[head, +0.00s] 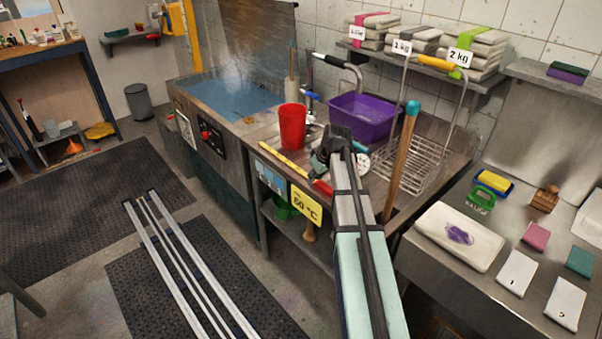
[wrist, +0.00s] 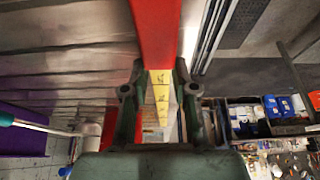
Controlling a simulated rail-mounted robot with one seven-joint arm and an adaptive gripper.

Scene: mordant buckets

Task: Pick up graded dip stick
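The graded dip stick (head: 282,159) is a flat yellow strip with black marks and a red end. In the head view it lies aslant along the front of the wooden counter, its red end beside my gripper (head: 334,150). In the wrist view the red part of the dip stick (wrist: 160,28) runs between the fingertips of my gripper (wrist: 160,68), with the yellow scale beyond. The fingers lean inward, and the red part fills the gap between them, so they look shut on it. Whether the stick touches the counter cannot be told. My arm hides part of the head view.
A red beaker (head: 292,126) stands just behind the stick. A purple tub (head: 361,118) and a wire basket (head: 418,166) stand further back and right. A wooden pole (head: 402,160) with a teal tip rises right of my arm. A blue-filled basin (head: 228,95) is at left.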

